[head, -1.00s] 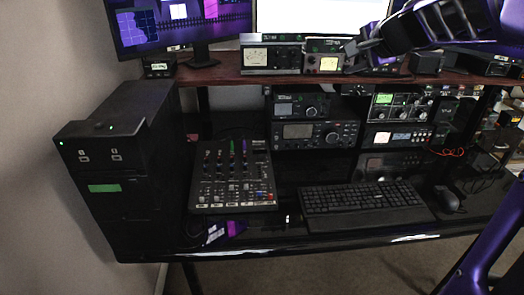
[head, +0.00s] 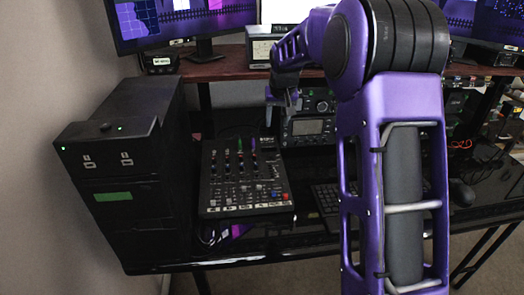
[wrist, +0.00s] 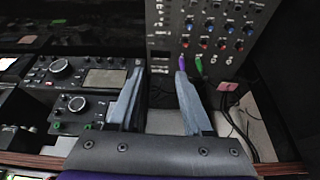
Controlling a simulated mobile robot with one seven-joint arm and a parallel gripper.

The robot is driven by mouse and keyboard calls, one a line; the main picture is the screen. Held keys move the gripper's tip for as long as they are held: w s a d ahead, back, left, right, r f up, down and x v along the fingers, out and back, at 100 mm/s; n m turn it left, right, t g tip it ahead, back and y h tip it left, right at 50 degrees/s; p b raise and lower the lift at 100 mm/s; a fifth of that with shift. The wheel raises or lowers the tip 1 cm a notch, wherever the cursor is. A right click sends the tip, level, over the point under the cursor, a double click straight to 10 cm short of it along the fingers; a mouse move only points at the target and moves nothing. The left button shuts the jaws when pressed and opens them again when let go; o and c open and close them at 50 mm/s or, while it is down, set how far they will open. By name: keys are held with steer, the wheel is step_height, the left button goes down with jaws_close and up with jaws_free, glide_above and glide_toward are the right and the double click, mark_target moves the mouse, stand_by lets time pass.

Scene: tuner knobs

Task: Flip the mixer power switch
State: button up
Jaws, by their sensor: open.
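The black mixer (head: 246,195), with rows of knobs and coloured plugs near its back edge, lies on the lower desk right of the black tower. In the wrist view the mixer (wrist: 222,32) appears at the top, its back edge toward my gripper. Its power switch cannot be made out in either view. My gripper (head: 283,102) is above and behind the mixer's back right corner, pointing down. In the wrist view my gripper (wrist: 160,72) has its two grey fingers spread with nothing between them. The right finger appears close to the purple plug (wrist: 175,63); contact cannot be told.
Radio units (head: 308,128) stand right of the mixer, also at left in the wrist view (wrist: 80,80). The wooden shelf (head: 222,70) with monitors is behind. Cables (wrist: 232,122) hang behind the mixer. My arm hides much of the keyboard (head: 325,198).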

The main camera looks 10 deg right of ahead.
mark_target(271, 156)
steer(key=b+x, duration=0.2)
steer(key=x, duration=1.6)
steer(key=shift+a+f, duration=0.15)
steer(key=shift+f, duration=0.1)
jaws_close()
